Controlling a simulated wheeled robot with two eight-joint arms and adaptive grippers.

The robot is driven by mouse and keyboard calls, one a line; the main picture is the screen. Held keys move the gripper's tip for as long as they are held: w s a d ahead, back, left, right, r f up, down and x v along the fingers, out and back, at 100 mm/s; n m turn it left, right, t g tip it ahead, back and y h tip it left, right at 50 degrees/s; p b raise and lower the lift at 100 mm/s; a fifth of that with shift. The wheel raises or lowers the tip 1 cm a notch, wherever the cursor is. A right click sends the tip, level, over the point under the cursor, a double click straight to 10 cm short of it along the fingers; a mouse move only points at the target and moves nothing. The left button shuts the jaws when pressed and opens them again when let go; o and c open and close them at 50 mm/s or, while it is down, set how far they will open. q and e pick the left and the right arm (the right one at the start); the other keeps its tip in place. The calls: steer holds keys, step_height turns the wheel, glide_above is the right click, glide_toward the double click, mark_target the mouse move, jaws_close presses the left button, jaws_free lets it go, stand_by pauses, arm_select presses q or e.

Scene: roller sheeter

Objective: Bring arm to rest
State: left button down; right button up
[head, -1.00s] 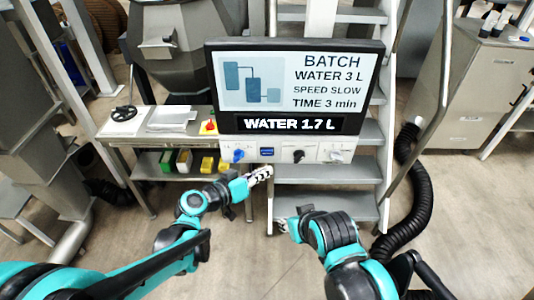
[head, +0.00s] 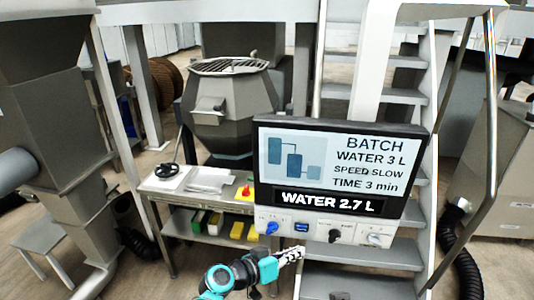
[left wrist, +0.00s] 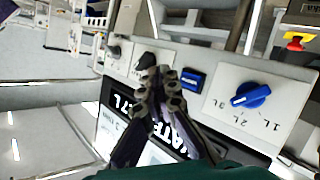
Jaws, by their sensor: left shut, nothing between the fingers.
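My left gripper (head: 292,254) is shut and empty, just below the control panel (head: 318,231) in the head view. Its dark fingertips show together in the left wrist view (left wrist: 165,88), in front of the panel, and cover part of the screen; I cannot tell whether they touch. The panel has a blue knob (head: 272,228), a blue switch (head: 301,228) and a black knob (head: 335,236). The screen (head: 345,160) above reads WATER 2.7 L, with BATCH WATER 3 L, SPEED SLOW, TIME 3 min. My right gripper is out of view.
A side table (head: 160,197) with a red button (head: 246,191) and bins on its lower shelf stands left of the panel. A grey hopper machine (head: 228,100) stands behind. Metal stairs (head: 420,150) rise behind the screen. A black hose (head: 450,235) lies at right.

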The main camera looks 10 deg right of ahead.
arm_select(q)
steer(key=s+a+f+n+y, duration=0.1)
steer(key=s+a+n+y, duration=0.2)
steer(key=a, duration=1.2)
steer(key=s+a+f+n+y, duration=0.1)
steer(key=s+a+n+y, duration=0.2)
steer(key=s+a+y, duration=0.6)
steer(key=s+a, duration=0.3)
steer(key=a, duration=0.4)
steer(key=shift+a+f, duration=0.15)
steer(key=shift+f, duration=0.05)
